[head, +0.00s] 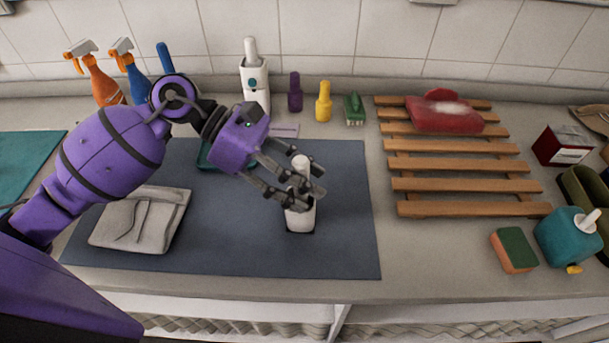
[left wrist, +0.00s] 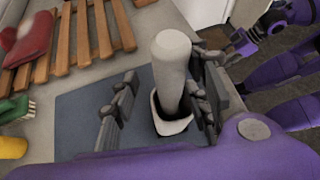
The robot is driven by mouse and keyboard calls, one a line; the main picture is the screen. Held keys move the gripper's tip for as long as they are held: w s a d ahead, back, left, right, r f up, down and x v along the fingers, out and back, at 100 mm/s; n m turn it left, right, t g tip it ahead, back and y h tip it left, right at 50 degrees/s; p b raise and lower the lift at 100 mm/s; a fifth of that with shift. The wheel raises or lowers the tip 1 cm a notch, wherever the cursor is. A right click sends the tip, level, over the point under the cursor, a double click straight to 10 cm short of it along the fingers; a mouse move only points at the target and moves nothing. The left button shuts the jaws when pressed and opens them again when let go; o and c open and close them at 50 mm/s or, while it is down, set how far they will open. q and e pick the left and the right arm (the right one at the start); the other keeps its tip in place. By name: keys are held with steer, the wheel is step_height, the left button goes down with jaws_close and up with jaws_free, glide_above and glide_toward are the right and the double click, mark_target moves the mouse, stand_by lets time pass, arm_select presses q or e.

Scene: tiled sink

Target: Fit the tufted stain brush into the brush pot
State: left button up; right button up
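The stain brush shows as a pale, thick handle (head: 300,165), standing nearly upright; it also shows in the left wrist view (left wrist: 171,60). Its lower end goes down into the mouth of the white brush pot (head: 300,219), whose rim and dark inside show in the left wrist view (left wrist: 174,127). The tufts are hidden. The pot stands on the blue-grey mat (head: 235,245). My left gripper (head: 290,182) is around the handle with fingers apart; a gap shows on one side, and the other finger is close to it. My right gripper (left wrist: 240,42) shows only partly in the left wrist view.
A folded grey cloth (head: 140,222) lies left on the mat. A wooden slatted rack (head: 455,185) with a red item (head: 440,112) is on the right. Spray bottles (head: 105,85), another white holder (head: 255,85) and small bottles line the back. A sponge (head: 513,250) lies front right.

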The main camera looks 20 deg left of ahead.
arm_select(q)
steer(key=v, duration=1.2)
stand_by(0.4)
